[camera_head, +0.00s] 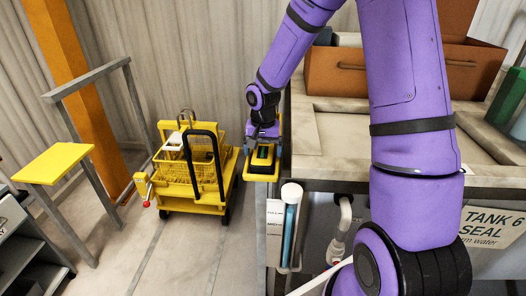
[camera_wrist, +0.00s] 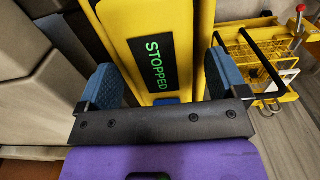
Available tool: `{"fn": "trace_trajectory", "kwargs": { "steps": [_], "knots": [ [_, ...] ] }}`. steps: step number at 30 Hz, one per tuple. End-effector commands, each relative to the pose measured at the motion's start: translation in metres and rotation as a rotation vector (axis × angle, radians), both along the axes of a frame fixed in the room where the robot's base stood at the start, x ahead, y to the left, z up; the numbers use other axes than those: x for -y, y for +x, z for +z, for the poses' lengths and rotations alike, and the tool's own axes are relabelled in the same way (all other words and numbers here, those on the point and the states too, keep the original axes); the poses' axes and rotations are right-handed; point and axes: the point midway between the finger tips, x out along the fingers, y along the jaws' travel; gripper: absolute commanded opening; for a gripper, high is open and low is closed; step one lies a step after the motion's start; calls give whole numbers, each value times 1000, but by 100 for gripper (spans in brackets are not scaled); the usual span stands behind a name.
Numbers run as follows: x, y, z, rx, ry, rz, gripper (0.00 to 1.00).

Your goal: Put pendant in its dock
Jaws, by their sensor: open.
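The pendant (camera_wrist: 180,22), a yellow body with a dark display reading STOPPED in green, lies between the fingers of my gripper (camera_wrist: 158,78) in the wrist view. The gripper's blue-padded fingers stand apart, one on each side of the yellow body. The jaws are open and not clamped on it. In the head view the pendant (camera_head: 262,163) is a small yellow block by the left end of the tank bench, with my gripper (camera_head: 263,138) over it. I cannot tell a separate dock from the yellow body, or whether the pendant is seated.
A yellow wheeled cart (camera_head: 194,190) with a wire basket stands just left of the pendant. The tank bench (camera_head: 310,180) is to the right, with a blue tube (camera_head: 290,222) on its front. A yellow-topped stand (camera_head: 53,163) is far left. Floor is clear between cart and stand.

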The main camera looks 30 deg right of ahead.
Motion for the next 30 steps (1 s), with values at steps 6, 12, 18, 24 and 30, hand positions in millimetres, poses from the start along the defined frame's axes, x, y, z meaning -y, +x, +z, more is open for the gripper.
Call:
{"fn": "trace_trajectory", "kwargs": {
  "steps": [6, 12, 18, 24, 30],
  "knots": [
    [0, 1, 37, 6, -2, -1, 91],
    [0, 1, 77, 5, -1, 0, 91],
    [0, 0, 105, 4, 0, -1, 91],
    [-1, -3, 119, 5, -5, 8, 91],
    [-8, -30, 156, 53, -45, 78, 91]
  ]
}}
